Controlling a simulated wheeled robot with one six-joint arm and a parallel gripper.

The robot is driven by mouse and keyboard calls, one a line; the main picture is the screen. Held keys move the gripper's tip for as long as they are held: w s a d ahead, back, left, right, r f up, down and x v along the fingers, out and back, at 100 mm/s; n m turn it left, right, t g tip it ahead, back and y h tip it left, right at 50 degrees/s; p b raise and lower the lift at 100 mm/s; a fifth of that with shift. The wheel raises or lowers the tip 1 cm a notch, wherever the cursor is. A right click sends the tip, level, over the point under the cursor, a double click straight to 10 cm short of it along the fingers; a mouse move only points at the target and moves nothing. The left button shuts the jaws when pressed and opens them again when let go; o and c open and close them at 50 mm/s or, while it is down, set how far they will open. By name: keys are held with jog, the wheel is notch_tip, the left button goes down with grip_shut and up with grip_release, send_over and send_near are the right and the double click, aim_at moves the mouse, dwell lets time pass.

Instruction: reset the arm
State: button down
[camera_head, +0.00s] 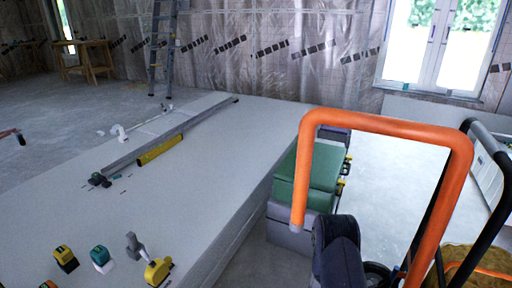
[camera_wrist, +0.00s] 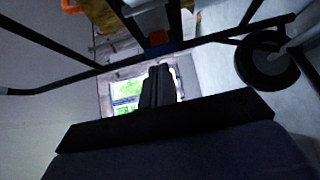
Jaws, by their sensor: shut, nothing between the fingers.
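My gripper (camera_wrist: 160,72) shows in the camera_wrist view as dark fingers held together in the lower middle, with nothing seen between them. Past it are thin black bars (camera_wrist: 70,60) crossing the view, with a small red and blue part (camera_wrist: 158,40) on them. In the camera_head view an orange tube frame (camera_head: 390,124) stands at the right. A dark blue rounded shape (camera_head: 337,250), which looks like part of my arm, is at the lower middle right. I cannot make out the gripper's fingers there.
A pale panel stack (camera_head: 195,190) fills the middle, with a yellow level (camera_head: 160,149) and several small tools on it. Green and grey cases (camera_head: 323,172) stand beside it. Black tubes (camera_head: 490,150) rise at the right edge. A ladder (camera_head: 160,50) stands behind. Floor at left is mostly clear.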

jog(key=w+d+m+g, duration=0.2)
jog(key=w+m+g, duration=0.15)
jog(key=w, duration=0.25)
jog(key=a+n+p, duration=0.1)
jog(key=a, duration=0.5)
jog(key=shift+s+a+h+p, duration=0.15)
jog(key=shift+s+h+p, duration=0.1)
jog(key=shift+h+p, duration=0.15)
jog(key=shift+f, duration=0.15)
